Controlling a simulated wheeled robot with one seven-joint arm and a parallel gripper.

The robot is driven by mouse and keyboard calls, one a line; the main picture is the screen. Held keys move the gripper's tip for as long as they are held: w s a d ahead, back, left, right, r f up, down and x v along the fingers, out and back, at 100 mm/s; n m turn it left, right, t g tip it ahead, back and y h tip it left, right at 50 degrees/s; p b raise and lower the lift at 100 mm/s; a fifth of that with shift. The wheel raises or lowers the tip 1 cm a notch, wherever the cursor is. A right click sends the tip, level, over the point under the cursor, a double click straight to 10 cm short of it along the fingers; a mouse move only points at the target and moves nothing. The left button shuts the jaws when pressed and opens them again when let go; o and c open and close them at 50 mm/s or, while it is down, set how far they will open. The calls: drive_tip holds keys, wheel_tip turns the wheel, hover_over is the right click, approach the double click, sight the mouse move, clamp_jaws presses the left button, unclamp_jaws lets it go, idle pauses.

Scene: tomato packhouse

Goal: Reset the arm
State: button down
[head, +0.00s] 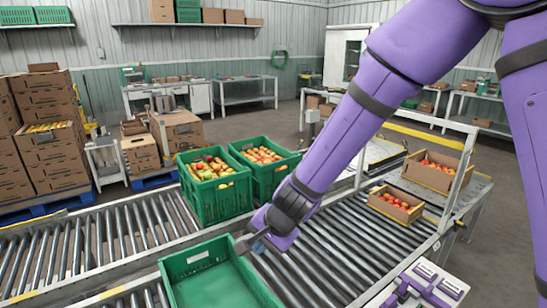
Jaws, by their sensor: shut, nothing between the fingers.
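My purple arm reaches down from the upper right of the head view. My gripper (249,243) is at its lower end, small in the picture, shut and empty. It is over the roller conveyor (318,248), close to the far right corner of an empty green crate (205,268). Whether it touches that crate's rim I cannot tell.
Two green crates (214,203) (282,176) of tomatoes stand on the conveyor behind the gripper. Cardboard boxes of tomatoes (394,208) (437,177) sit at the right. Stacked brown boxes (48,130) stand at the left. Rollers are bare at the left.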

drive_tip(key=s+d+r+n+t, duration=0.1)
drive_tip(key=s+d+r+n, duration=0.1)
drive_tip(key=d+r, duration=0.55)
drive_tip(key=s+d+r+n, duration=0.2)
drive_tip(key=d+r, duration=0.5)
drive_tip(key=r, duration=0.2)
drive_tip(key=s+d+r+n+h, duration=0.1)
drive_tip(key=s+d+r, duration=0.3)
drive_tip(key=s+d, duration=0.4)
drive_tip(key=s+d+r+n+t+h, duration=0.1)
drive_tip(key=s+d+r+h, duration=0.2)
drive_tip(key=s+d, duration=0.5)
drive_tip(key=d+r, duration=0.1)
drive_tip(key=d, duration=0.1)
drive_tip(key=shift+s+d+h, duration=0.15)
drive_tip(key=shift+d+h, duration=0.15)
drive_tip(key=shift+h, duration=0.1)
